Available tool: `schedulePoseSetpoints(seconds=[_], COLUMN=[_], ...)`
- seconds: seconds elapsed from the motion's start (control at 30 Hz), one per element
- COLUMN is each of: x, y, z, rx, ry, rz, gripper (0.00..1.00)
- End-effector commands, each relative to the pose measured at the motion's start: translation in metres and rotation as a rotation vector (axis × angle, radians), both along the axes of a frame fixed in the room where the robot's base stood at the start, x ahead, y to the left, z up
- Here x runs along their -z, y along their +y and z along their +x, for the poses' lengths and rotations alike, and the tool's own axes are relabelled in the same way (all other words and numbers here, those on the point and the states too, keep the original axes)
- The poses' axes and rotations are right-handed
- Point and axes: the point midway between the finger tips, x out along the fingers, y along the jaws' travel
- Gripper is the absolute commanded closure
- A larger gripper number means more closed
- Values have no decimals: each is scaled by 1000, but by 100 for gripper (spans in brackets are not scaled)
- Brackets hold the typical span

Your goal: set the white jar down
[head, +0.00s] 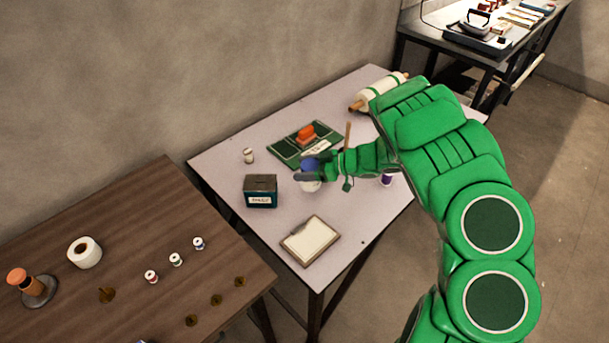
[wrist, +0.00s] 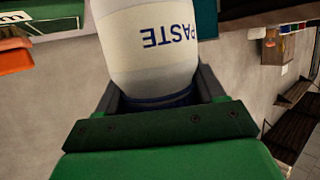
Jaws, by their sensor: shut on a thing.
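The white jar (head: 311,186) shows blue at its top in the head view, between the fingers of my gripper (head: 306,173). In the wrist view the white jar (wrist: 150,45) is large, with blue "PASTE" lettering upside down in the picture. My gripper (wrist: 157,95) is shut on it near a dark blue band. In the head view the jar looks upright over the pale table (head: 235,168); I cannot tell whether its base touches the top. My fingers hide part of it.
A dark teal box (head: 260,191) stands left of the jar and a framed pad (head: 310,241) lies in front. A green mat (head: 285,152) with an orange item (head: 306,132) lies behind. A small pale jar (head: 248,155) stands back left. Bare table lies between box and pad.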

Motion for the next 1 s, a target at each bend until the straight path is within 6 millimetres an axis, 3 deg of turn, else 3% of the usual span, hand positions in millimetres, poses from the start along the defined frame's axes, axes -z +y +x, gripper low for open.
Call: schedulePoseSetpoints(seconds=[0.43, 0.73, 1.0], x=[13, 41, 42], y=[3, 3, 3], z=[11, 10, 10], rx=[0, 0, 0], ry=[-1, 1, -1], rz=[2, 1, 1], gripper=[79, 79, 79])
